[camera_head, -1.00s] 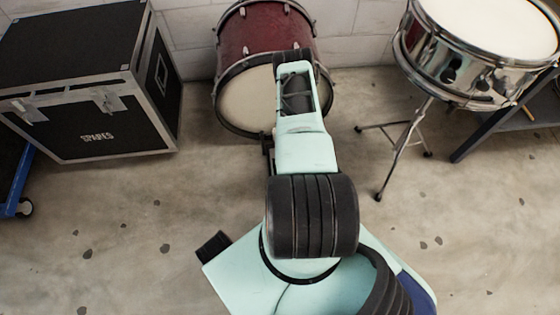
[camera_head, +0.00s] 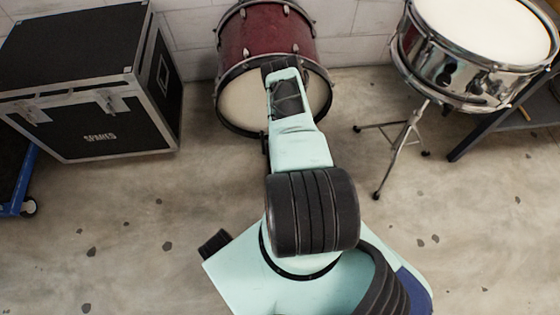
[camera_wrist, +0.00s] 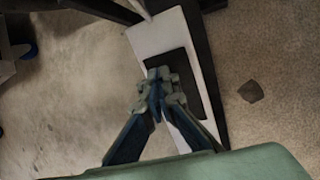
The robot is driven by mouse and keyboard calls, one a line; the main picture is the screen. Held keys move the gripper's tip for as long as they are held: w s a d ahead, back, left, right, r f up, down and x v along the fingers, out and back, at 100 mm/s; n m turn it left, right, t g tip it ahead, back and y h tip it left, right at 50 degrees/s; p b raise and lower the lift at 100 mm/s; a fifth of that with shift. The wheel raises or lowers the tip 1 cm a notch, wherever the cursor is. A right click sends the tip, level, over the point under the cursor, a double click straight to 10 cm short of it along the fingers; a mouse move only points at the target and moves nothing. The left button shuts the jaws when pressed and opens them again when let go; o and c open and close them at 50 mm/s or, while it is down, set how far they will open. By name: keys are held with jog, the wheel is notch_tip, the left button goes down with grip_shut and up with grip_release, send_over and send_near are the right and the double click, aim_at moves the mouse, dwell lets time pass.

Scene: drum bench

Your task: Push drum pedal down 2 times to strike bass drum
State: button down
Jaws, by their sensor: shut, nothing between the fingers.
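The bass drum (camera_head: 262,35) has a dark red shell and a pale round head and stands against the wall in the head view. My arm covers part of its front. The drum pedal (camera_wrist: 152,40) shows in the wrist view as a light plate with a dark pad (camera_wrist: 180,62). My gripper (camera_wrist: 158,78) is shut and empty, with its fingertips over the dark pad. I cannot tell whether they touch it. In the head view my arm hides the fingers and most of the pedal, and the beater cannot be made out.
A black case (camera_head: 90,85) stands at the left, with a blue wheeled frame (camera_head: 15,190) beside it. A chrome snare drum (camera_head: 470,60) on a tripod stand (camera_head: 398,150) is at the right, near a dark bench (camera_head: 510,120). The concrete floor between is clear.

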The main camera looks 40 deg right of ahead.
jog(key=shift+f, duration=0.15)
dwell(0.3)
notch_tip(320, 180, down, 6)
jog(key=b, duration=0.5)
notch_tip(320, 180, up, 6)
jog(key=p, duration=0.5)
jog(key=shift+s, duration=0.1)
notch_tip(320, 180, up, 6)
jog(key=s+a+p, duration=0.1)
jog(key=p, duration=0.4)
jog(key=shift+s+p, duration=0.25)
jog(key=shift+p, duration=0.05)
jog(key=shift+f, duration=0.1)
jog(key=shift+w, duration=0.1)
